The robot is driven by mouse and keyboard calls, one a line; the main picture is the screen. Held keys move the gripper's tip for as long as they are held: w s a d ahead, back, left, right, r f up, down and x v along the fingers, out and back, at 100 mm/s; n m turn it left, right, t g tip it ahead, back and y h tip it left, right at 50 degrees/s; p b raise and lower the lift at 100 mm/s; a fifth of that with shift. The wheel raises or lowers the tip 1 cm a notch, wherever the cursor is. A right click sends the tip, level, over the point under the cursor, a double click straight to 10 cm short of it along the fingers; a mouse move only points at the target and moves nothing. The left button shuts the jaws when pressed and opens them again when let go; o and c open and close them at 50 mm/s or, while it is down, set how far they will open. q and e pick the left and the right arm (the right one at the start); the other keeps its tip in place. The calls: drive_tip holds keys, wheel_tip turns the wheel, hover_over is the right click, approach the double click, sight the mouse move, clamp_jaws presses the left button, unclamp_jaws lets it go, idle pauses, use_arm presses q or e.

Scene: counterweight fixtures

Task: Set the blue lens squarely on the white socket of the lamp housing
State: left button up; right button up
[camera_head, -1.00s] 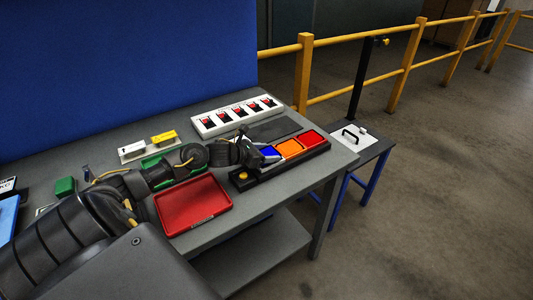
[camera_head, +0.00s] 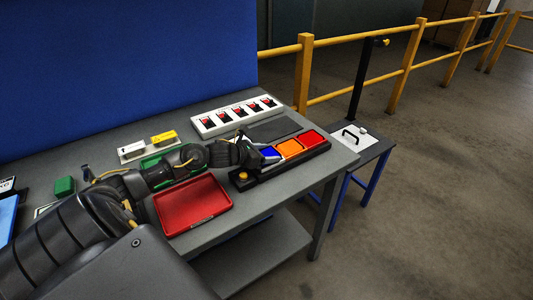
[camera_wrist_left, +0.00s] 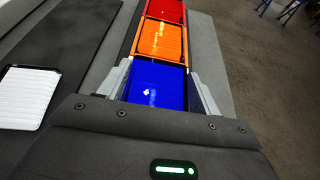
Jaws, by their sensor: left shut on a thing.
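The blue lens (camera_head: 269,152) is at the near-left end of the black lamp housing (camera_head: 287,162), in line with an orange lens (camera_head: 290,147) and a red lens (camera_head: 311,138). My left gripper (camera_head: 264,155) is shut on the blue lens. In the left wrist view the blue lens (camera_wrist_left: 157,85) lies between the two grey fingers, its edge close along the orange lens (camera_wrist_left: 162,39). The white socket is hidden under the lens, so I cannot tell whether the lens is fully seated. My right gripper is not in view.
A red tray (camera_head: 193,204) lies left of the housing. A white panel of red switches (camera_head: 235,117) stands behind, with a dark mat (camera_head: 274,129) before it. A yellow button (camera_head: 243,176) sits at the housing's near end. A side table (camera_head: 359,141) stands at right.

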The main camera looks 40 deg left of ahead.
use_arm(q)
drive_tip(key=o, duration=1)
drive_tip(key=shift+o, duration=0.2)
drive_tip(key=shift+f, duration=0.1)
drive_tip(key=shift+s+a+b, duration=0.2)
drive_tip(key=shift+s+b, duration=0.1)
drive_tip(key=shift+s, duration=0.15)
drive_tip(key=b+v, duration=0.1)
drive_tip(key=v, duration=0.6)
drive_tip(key=shift+s+r, duration=0.25)
drive_tip(key=shift+s, duration=0.05)
drive_tip(key=shift+v, duration=1.1)
